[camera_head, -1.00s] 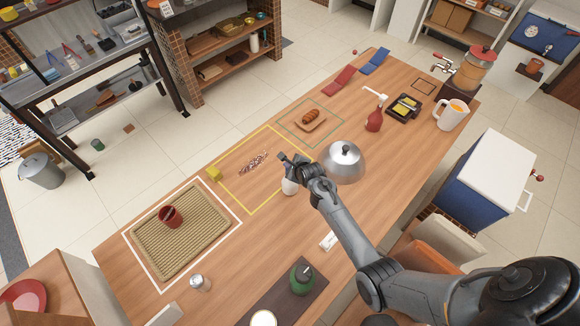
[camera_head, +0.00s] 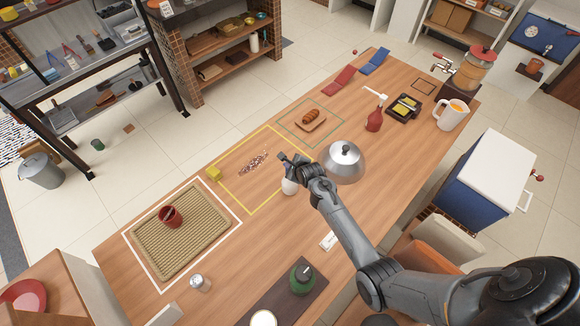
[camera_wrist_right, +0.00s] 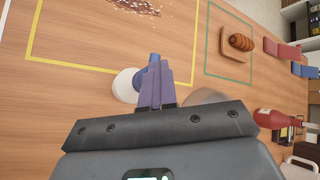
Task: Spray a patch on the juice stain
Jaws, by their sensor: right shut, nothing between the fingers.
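A reddish-white speckled patch (camera_head: 253,163), which looks like the stain, lies on the wooden table inside a yellow outline; its edge also shows at the top of the right wrist view (camera_wrist_right: 138,6). My right gripper (camera_head: 288,160) is shut and empty, beside the right part of the yellow outline. In the right wrist view its fingers (camera_wrist_right: 155,82) are together. A white rounded object (camera_head: 289,186) stands just below the gripper, partly hidden by it; it also shows beside the fingers in the right wrist view (camera_wrist_right: 125,86). A red bottle with a white nozzle (camera_head: 374,119) stands farther right. My left gripper is out of view.
A metal dome (camera_head: 345,167) stands right beside my right wrist. A woven mat (camera_head: 205,239) holds a red cup (camera_head: 171,216). A small board (camera_head: 311,123) with food lies behind.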

